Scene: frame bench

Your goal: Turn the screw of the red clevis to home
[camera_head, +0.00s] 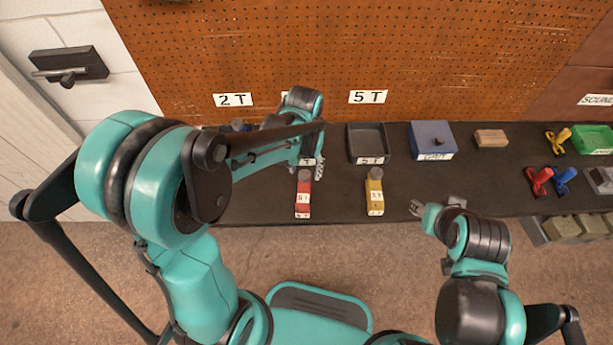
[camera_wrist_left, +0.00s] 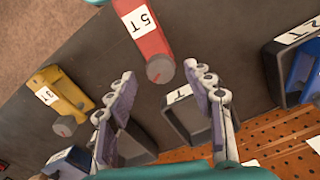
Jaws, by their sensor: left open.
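The red clevis (camera_head: 303,205) lies on the dark bench with a "5T" label and a round grey screw head (camera_head: 304,174) at its far end. It also shows in the left wrist view (camera_wrist_left: 152,38), where its screw head (camera_wrist_left: 159,69) carries a small reddish mark at the rim. My left gripper (camera_head: 306,170) is open over the far end of the clevis. In the left wrist view its fingertips (camera_wrist_left: 159,72) stand on either side of the screw head, apart from it. Their height against it is unclear. My right gripper (camera_head: 436,207) is at the bench's front edge, away from the clevis.
A yellow clevis (camera_head: 375,195) lies to the right. A dark "5 T" tray (camera_head: 367,157), blue box (camera_head: 447,139), wooden block (camera_head: 490,138) and green bin (camera_head: 592,148) stand farther along. The pegboard (camera_head: 340,50) rises behind. My left arm hides part of the bench's left end.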

